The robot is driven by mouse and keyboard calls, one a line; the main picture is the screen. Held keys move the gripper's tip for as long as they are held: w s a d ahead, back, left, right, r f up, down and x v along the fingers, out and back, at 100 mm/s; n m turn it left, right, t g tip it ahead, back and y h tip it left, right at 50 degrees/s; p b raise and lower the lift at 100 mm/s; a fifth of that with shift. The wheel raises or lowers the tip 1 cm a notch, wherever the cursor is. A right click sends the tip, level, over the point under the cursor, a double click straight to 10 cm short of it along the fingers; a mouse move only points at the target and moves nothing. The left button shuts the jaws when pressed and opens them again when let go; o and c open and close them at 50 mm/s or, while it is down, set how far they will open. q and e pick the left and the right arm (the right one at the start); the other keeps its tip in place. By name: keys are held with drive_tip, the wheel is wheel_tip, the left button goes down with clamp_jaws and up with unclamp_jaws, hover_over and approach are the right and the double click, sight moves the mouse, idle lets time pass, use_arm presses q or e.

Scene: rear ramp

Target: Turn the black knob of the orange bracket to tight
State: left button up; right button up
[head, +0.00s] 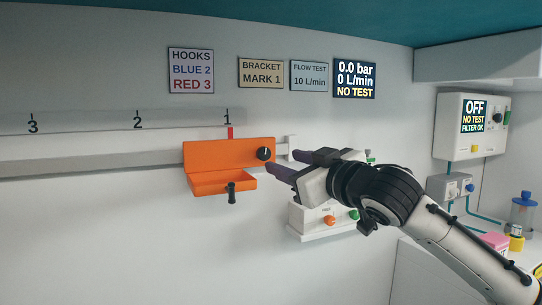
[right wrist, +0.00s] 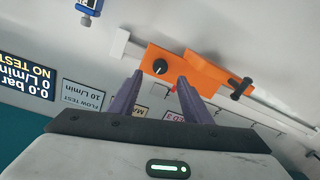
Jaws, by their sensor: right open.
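The orange bracket (head: 210,154) sits on the wall rail below mark 1, with its red pointer at the 1. It also shows in the right wrist view (right wrist: 198,72). Its round black knob (head: 264,154) with a white line is on the bracket's right end; in the right wrist view the knob (right wrist: 160,67) lies ahead of the fingers. A black peg-like handle (head: 232,192) hangs at the bracket's front. My right gripper (head: 283,164) is open and empty, its purple fingers pointing at the knob, apart from it. My left gripper is not in view.
A white rail (head: 80,164) runs left along the wall under a numbered scale (head: 85,121). A white unit with orange and green knobs (head: 322,219) is below my right gripper. A wall box with display (head: 473,125) is at right. The wall left below the rail is clear.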

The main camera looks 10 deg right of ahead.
sight(266, 155)
drive_tip(key=p+x, duration=0.1)
drive_tip(key=x, duration=0.6)
drive_tip(key=shift+w+a, duration=0.2)
drive_tip(key=shift+w, duration=0.15)
drive_tip(key=shift+f, duration=0.1)
drive_tip(key=c, duration=1)
